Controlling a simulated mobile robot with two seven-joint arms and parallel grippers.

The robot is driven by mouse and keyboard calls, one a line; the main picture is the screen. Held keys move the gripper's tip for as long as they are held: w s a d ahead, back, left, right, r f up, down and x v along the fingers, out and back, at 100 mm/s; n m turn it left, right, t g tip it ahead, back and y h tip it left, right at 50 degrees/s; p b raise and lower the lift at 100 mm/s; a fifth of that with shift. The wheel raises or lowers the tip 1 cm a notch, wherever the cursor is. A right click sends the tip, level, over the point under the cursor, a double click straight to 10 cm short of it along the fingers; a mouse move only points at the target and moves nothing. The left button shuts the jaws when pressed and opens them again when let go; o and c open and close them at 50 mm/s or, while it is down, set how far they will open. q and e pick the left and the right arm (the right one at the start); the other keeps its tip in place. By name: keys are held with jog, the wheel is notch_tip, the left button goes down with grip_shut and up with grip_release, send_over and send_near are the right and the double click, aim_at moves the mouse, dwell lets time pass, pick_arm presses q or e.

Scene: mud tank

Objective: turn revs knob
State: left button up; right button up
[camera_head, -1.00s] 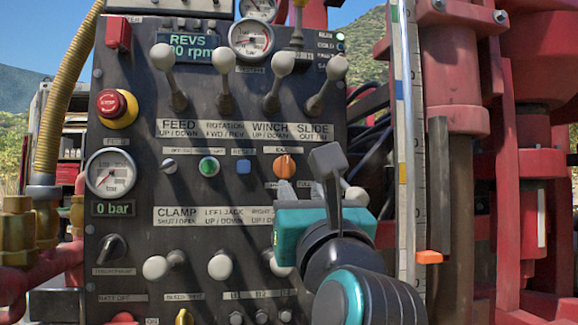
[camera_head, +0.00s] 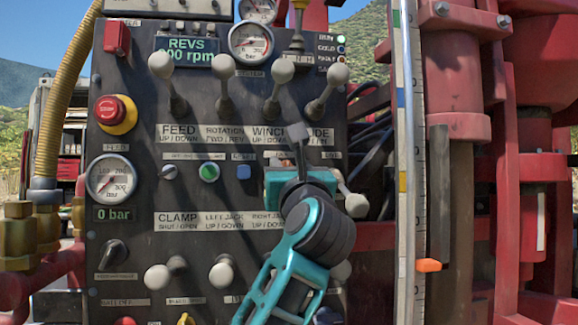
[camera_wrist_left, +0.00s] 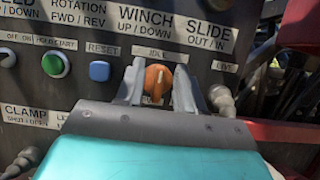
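The revs knob is the orange rotary knob (camera_wrist_left: 157,88) under the IDLE label in the left wrist view. Its pale pointer line stands near upright. My left gripper (camera_wrist_left: 159,72) has its two grey fingers on either side of the knob, spread apart; I cannot tell whether they touch it. In the head view my left gripper (camera_head: 298,180) is in front of the panel, and its body hides the knob. The REVS display (camera_head: 187,52) is at the panel's top left, its first digit hard to read. My right gripper is not in view.
The dark control panel (camera_head: 125,220) carries several white-knobbed levers (camera_head: 223,68). A green button (camera_wrist_left: 52,68) and a blue RESET button (camera_wrist_left: 99,71) sit left of the knob. A white lever knob (camera_wrist_left: 222,98) is close to the right finger. Red machinery stands at the right.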

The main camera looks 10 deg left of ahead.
pick_arm(q)
jog(key=shift+c, duration=0.4)
grip_shut()
jog(key=shift+w+d+f+m+h+p, duration=0.1)
jog(key=shift+m+h+p, duration=0.8)
jog(key=shift+m, duration=1.1)
jog(key=shift+s+d+m+h+p, duration=0.1)
jog(key=shift+m+h+p, duration=0.4)
jog(key=shift+m+h, duration=1.1)
jog(key=shift+w+d+f+m+h+p, duration=0.1)
jog(key=shift+m+h+p, duration=0.55)
jog(key=shift+m, duration=1.75)
jog(key=shift+o, duration=0.4)
grip_release()
jog(key=shift+r, duration=0.1)
